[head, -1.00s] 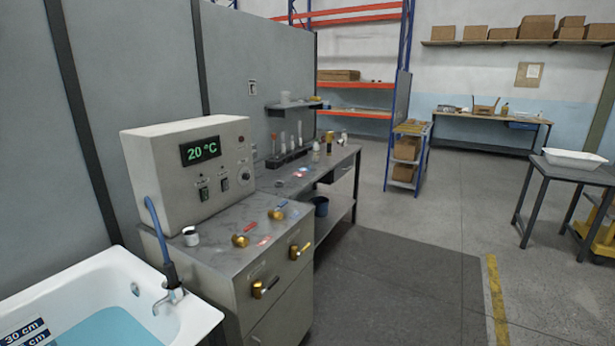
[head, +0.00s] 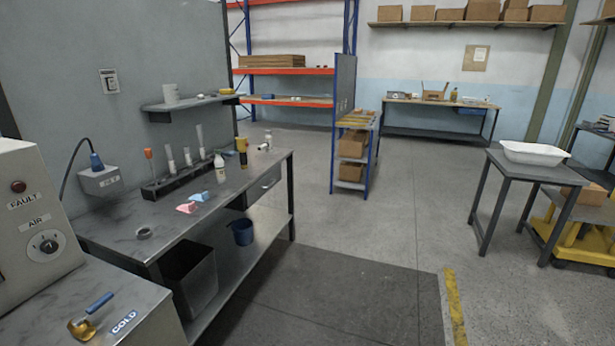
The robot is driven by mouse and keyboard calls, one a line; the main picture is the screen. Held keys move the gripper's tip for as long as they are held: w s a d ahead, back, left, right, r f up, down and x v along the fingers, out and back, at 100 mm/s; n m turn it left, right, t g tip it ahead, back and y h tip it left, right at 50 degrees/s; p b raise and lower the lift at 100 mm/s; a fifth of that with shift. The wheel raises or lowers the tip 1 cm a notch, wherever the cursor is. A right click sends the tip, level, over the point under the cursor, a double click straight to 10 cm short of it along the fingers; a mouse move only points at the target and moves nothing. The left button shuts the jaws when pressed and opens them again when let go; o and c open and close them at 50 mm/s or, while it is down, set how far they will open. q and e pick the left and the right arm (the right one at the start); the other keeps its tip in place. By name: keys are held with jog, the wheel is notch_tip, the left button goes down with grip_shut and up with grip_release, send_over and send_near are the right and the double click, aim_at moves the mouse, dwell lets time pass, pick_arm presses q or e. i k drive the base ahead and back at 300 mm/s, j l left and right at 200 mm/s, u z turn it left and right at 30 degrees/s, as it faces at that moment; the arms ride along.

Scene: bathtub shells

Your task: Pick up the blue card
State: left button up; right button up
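A small light-blue piece (head: 200,196), which looks like the blue card, lies on the grey workbench (head: 235,187) at left centre. A similar pink piece (head: 187,208) lies just in front of it, close by. They are too small to make out any markings. Neither of my grippers shows in the head view.
A dark rack with tubes (head: 175,182), a white bottle (head: 219,170) and a grey ring (head: 144,233) are on the workbench. The floor (head: 360,240) right of the bench is clear.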

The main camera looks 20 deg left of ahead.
aim_at(204, 196)
jog(key=i+u, duration=0.2)
jog(key=i, duration=0.4)
jog(key=i+l+u, duration=0.25)
jog(key=i, duration=0.35)
jog(key=i+l+u, duration=0.2)
jog(key=i, duration=0.4)
jog(key=j, duration=0.1)
